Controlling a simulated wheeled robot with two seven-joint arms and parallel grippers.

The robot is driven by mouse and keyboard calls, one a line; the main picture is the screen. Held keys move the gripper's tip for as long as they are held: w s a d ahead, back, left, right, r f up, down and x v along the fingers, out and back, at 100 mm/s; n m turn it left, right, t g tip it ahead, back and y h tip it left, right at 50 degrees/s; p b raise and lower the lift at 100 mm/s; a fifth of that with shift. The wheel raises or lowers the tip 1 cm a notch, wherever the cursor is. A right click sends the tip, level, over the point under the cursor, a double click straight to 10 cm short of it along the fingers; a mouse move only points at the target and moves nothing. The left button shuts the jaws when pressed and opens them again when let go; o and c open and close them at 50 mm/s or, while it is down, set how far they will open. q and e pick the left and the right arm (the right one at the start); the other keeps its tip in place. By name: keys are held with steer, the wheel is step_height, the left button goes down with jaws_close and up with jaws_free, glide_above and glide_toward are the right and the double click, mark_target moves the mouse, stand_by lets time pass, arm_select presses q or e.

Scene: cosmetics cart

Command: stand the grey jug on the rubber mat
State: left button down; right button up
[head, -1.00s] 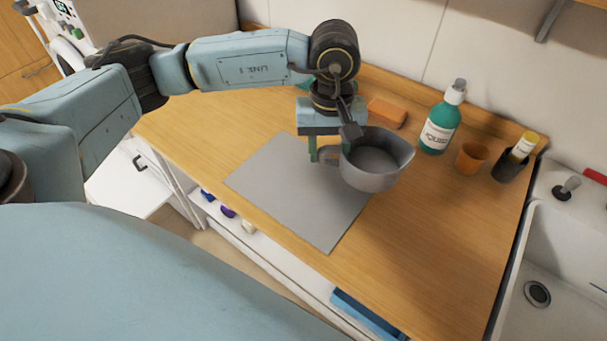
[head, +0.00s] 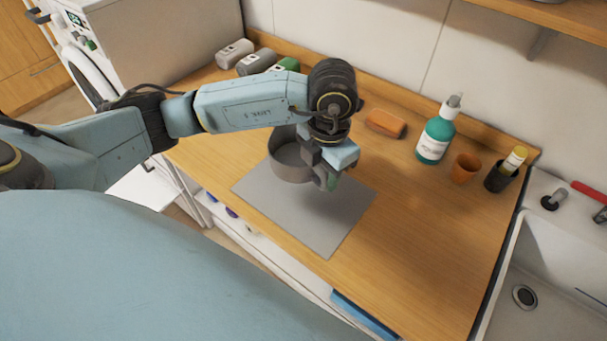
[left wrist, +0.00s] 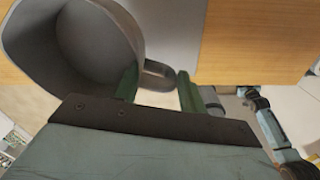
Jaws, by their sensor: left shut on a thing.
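The grey jug (head: 290,163) is over the far left part of the grey rubber mat (head: 325,232), looking upright in the head view. My left gripper (head: 328,181) is at the jug's right side, shut on its handle. In the left wrist view the jug (left wrist: 88,40) fills the upper left, and its handle (left wrist: 157,74) lies between the green fingers. My arm hides part of the jug's right side in the head view. I cannot tell whether its base touches the mat. My right gripper is not in view.
An orange block (head: 386,122), a green pump bottle (head: 435,135), an orange cup (head: 465,168) and a dark holder (head: 501,177) stand along the back right. Grey containers (head: 258,60) are at the back left. A sink (head: 550,260) is at right. The counter right of the mat is clear.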

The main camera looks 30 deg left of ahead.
arm_select(q)
steer(key=n, duration=0.3)
steer(key=shift+s, duration=0.15)
steer(key=shift+n, duration=0.3)
step_height(320, 180, down, 10)
steer(key=shift+r+p, duration=0.1)
steer(key=shift+p, duration=0.5)
steer(key=shift+f, duration=0.2)
steer(key=c, duration=0.8)
jaws_free()
step_height(320, 180, up, 12)
steer(key=shift+d+r+b, duration=0.15)
steer(key=shift+r+b, duration=0.05)
steer(key=shift+b, duration=0.3)
